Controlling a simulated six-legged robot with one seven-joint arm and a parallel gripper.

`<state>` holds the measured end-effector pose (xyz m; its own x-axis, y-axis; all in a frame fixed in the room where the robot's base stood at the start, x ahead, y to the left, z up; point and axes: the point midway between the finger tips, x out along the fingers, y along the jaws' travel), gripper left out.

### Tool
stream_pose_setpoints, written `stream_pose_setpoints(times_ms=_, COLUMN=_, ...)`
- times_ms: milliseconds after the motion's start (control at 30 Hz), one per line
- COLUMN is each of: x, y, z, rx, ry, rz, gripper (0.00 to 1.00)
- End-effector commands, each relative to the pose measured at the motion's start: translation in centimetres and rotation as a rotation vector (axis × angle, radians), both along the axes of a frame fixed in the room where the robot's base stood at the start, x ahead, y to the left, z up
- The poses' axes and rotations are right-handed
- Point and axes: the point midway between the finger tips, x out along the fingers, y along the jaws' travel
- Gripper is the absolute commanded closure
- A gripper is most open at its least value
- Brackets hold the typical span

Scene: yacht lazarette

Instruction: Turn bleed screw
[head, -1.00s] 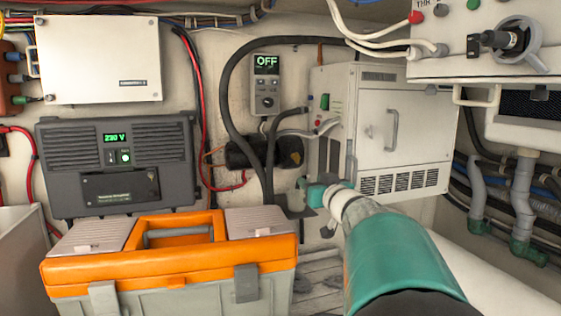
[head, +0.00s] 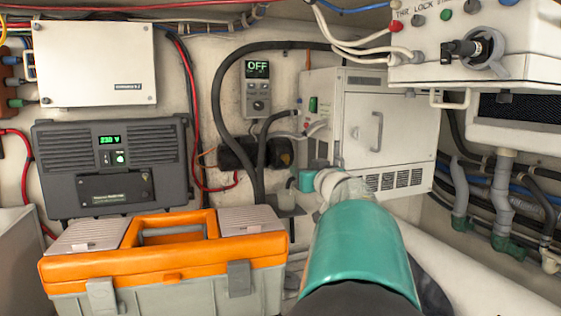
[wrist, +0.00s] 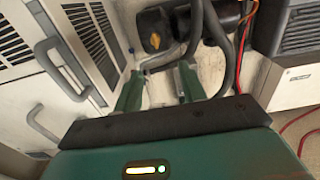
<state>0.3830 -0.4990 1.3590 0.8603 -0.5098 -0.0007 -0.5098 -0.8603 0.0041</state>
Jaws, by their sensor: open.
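I cannot make out a bleed screw in either view; it is too small or hidden. In the wrist view my gripper (wrist: 160,76) has its two green fingers apart, with nothing held between them. The gap from the fingers to these cannot be judged. In the head view my arm reaches toward the lower left of the white cabinet and mostly hides the gripper. The black unit (head: 238,152) is on the wall behind.
An orange-lidded toolbox (head: 165,262) stands at the front left, below a grey inverter (head: 112,165). The white cabinet (head: 385,130) is beyond my arm. A control panel reading OFF (head: 258,88) hangs on the wall. A switch box (head: 480,45) juts out upper right.

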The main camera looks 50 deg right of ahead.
Motion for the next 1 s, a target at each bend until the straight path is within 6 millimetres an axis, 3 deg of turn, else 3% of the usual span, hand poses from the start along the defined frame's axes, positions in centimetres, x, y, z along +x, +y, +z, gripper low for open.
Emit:
stream_pose_setpoints(times_ms=633, x=9.9, y=-5.8, z=-0.2, rx=0.001, ry=0.001, rz=-0.001, gripper=0.59)
stream_pose_setpoints(times_ms=1000, x=11.4, y=-6.6, z=-0.1, rx=0.000, ry=0.000, rz=-0.001, gripper=0.59)
